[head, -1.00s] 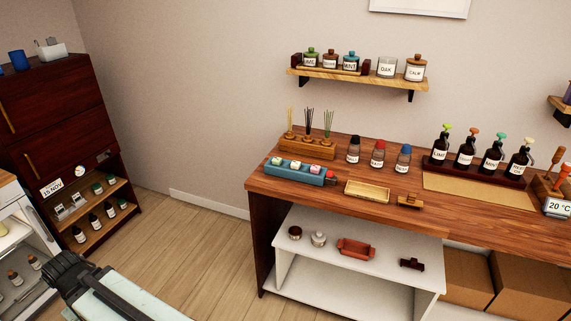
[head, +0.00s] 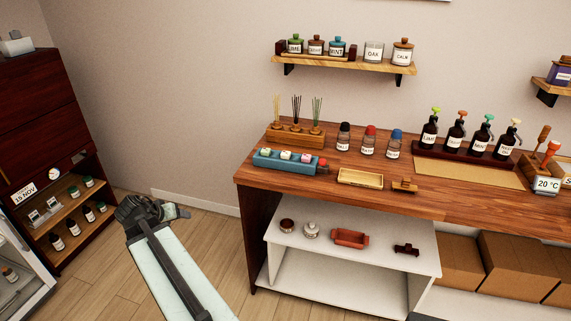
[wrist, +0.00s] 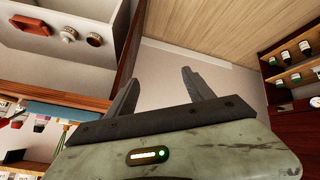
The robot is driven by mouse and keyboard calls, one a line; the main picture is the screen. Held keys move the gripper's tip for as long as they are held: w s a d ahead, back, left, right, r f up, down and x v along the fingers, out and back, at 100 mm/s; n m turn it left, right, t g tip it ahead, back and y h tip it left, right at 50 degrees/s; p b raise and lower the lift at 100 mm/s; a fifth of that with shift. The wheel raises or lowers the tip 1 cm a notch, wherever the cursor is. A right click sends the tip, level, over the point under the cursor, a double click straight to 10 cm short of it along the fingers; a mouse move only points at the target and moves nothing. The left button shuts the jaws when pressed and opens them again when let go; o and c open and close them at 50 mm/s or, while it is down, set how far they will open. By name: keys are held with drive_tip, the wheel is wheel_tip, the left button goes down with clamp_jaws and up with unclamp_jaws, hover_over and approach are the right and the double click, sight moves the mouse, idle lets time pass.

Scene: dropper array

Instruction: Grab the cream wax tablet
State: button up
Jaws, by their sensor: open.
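The blue tray (head: 260,164) sits at the left end of the wooden workbench and holds several small wax tablets (head: 286,155) with coloured tops. They are too small for me to tell which one is cream. Part of the tray also shows at the left of the wrist view (wrist: 50,109). My gripper (wrist: 160,76) is open and empty, with its two fingers apart over bare floor and wall. In the head view my gripper (head: 180,211) is left of the workbench, lower than its top and well apart from the tray.
The workbench (head: 420,205) has its left edge between my gripper and the tray. A reed diffuser stand (head: 297,138) stands behind the tray, and a wooden tray (head: 360,178) lies to its right. A dark cabinet (head: 40,110) stands at the left. Floor between is clear.

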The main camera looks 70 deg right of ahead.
drive_tip(key=s+d+r+m+g+h+b, duration=0.1)
drive_tip(key=s+d+r+m+h, duration=0.15)
drive_tip(key=s+d, duration=0.55)
drive_tip(key=s+d+r+m+g+h+b, duration=0.1)
drive_tip(key=s+d+r+m+h, duration=0.2)
drive_tip(key=d, duration=0.9)
drive_tip(key=m+g+h+b, duration=0.1)
drive_tip(key=m+g+h, duration=0.1)
drive_tip(key=m, duration=0.1)
approach(284, 155)
drive_tip(key=shift+x, duration=0.9)
drive_tip(key=shift+b+x, duration=0.85)
drive_tip(key=shift+x, duration=3.05)
drive_tip(key=shift+a, duration=0.1)
drive_tip(key=shift+c, duration=0.5)
clamp_jaws()
